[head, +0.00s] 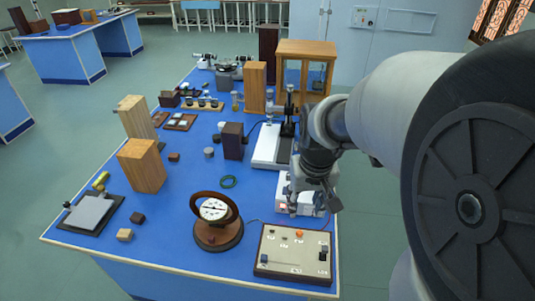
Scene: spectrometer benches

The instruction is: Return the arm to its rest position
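My arm reaches in from the right side of the head view, its large round joint filling the right edge. My gripper (313,205) points down over the right edge of the blue bench (175,235). Its fingers look spread apart, with nothing seen between them. Behind it is a white box (284,188), partly hidden by the gripper. I cannot tell whether the gripper touches the box.
Close to the gripper are a panel with knobs (290,268), a round dial meter (214,211) and a dark block (233,141). A wooden glass-fronted cabinet (305,48) stands behind. Wooden blocks crowd the left. Floor is clear right of the bench.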

